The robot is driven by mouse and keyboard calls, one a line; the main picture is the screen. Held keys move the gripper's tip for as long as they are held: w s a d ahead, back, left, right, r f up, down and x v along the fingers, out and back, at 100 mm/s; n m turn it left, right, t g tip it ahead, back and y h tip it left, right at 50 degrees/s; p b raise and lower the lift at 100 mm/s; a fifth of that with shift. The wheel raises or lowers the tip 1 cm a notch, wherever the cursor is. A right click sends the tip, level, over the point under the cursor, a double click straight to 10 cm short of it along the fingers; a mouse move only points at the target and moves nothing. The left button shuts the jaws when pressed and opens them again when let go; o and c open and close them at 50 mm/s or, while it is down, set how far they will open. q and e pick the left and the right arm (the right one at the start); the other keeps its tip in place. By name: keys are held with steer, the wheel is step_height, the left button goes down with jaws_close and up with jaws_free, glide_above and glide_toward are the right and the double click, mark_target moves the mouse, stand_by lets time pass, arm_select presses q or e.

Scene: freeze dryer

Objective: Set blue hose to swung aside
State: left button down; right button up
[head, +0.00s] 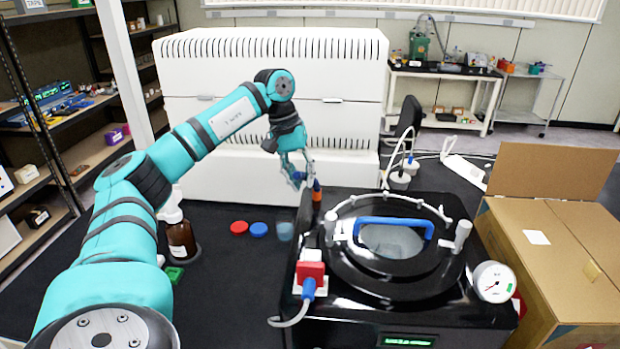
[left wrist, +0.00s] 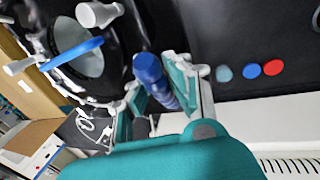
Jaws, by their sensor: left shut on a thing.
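My left gripper (head: 303,180) is at the back left corner of the black freeze dryer (head: 310,335). Its fingers are closed around a blue ribbed piece, which I take for the blue hose (head: 317,185). In the left wrist view the blue hose (left wrist: 148,68) lies between the two fingers of the left gripper (left wrist: 160,78), with its rounded end sticking out past them. In the head view, a finger partly hides the hose and an orange part shows below it. My right gripper is not in view.
The dryer's round lid (head: 345,262) has a blue handle (head: 395,222); a gauge (head: 493,282) is at right. Red (head: 239,228) and blue (head: 258,230) caps and a brown bottle (head: 181,238) stand left on the dark table. A cardboard box (head: 560,255) is at right.

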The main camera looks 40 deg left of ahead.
arm_select(q)
steer(key=shift+w+r, duration=0.15)
steer(key=shift+r, duration=0.1)
steer(key=c, duration=1.5)
jaws_free()
steer(key=o, duration=0.3)
steer(key=shift+f, duration=0.2)
steer(key=shift+r, duration=0.1)
steer(key=v, duration=1.2)
